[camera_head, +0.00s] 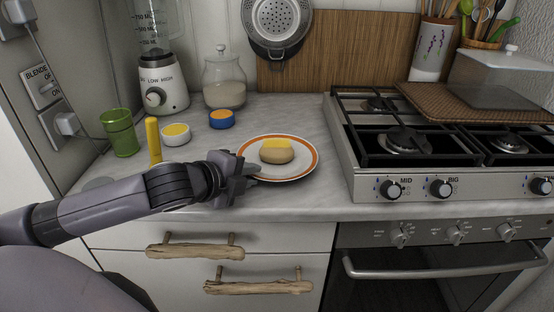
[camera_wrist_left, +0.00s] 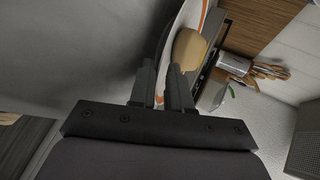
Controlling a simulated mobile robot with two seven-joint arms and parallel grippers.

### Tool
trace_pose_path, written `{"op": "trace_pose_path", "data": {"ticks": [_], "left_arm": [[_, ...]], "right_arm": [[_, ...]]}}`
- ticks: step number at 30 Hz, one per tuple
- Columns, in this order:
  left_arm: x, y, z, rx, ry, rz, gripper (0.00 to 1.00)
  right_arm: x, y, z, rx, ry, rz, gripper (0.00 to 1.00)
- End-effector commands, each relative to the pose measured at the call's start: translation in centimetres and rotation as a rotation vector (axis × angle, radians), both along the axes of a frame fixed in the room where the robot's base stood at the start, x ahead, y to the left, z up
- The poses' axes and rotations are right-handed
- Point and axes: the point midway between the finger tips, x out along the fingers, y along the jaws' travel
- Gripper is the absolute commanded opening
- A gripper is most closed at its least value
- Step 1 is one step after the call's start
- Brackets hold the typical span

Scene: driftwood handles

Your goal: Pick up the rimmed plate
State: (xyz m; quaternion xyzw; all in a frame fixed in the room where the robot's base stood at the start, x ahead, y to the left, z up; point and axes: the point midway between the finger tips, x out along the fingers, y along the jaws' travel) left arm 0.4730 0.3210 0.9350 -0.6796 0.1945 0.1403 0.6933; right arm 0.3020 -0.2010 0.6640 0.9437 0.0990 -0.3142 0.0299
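The rimmed plate (camera_head: 302,167) is white with an orange band and sits on the counter near its front edge. A bread roll (camera_head: 276,155) with a yellow slice on it lies on the plate. My left gripper (camera_head: 250,176) is at the plate's left edge in the head view. In the left wrist view the two fingers (camera_wrist_left: 162,88) stand close together with a narrow gap, and the plate's edge (camera_wrist_left: 178,38) runs into it, so they look shut on the rim. The exact contact is partly hidden. My right gripper is not in view.
A green cup (camera_head: 119,133), a yellow cylinder (camera_head: 153,140), a white bowl (camera_head: 175,135) and a blue bowl (camera_head: 222,119) stand left of and behind the plate. The gas stove (camera_head: 440,160) is close on the right. Drawers with driftwood handles (camera_head: 195,252) are below.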

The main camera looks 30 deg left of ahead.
Motion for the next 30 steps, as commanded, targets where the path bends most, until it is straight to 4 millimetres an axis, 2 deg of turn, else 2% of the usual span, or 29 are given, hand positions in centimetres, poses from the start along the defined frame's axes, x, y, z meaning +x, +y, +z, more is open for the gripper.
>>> {"op": "trace_pose_path", "data": {"ticks": [1, 3, 14, 20, 26, 30], "left_arm": [[0.0, 0.0, 0.0, 0.000, 0.000, 0.000, 0.17], [0.0, 0.0, 0.0, 0.000, 0.000, 0.000, 0.00], [0.0, 0.0, 0.3, 0.000, -0.005, 0.000, 0.00], [0.1, 0.0, 1.5, 0.001, -0.009, -0.001, 0.00], [0.1, 0.0, 5.2, 0.002, -0.012, -0.001, 0.00], [0.1, 0.0, 9.3, 0.002, -0.015, -0.001, 0.00]], "right_arm": [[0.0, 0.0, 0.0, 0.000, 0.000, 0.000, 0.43], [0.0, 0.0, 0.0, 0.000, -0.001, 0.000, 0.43], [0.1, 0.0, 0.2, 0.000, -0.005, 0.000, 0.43], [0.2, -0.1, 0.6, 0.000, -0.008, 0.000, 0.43], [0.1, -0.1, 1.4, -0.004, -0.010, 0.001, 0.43], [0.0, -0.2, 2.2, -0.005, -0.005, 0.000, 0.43]]}}
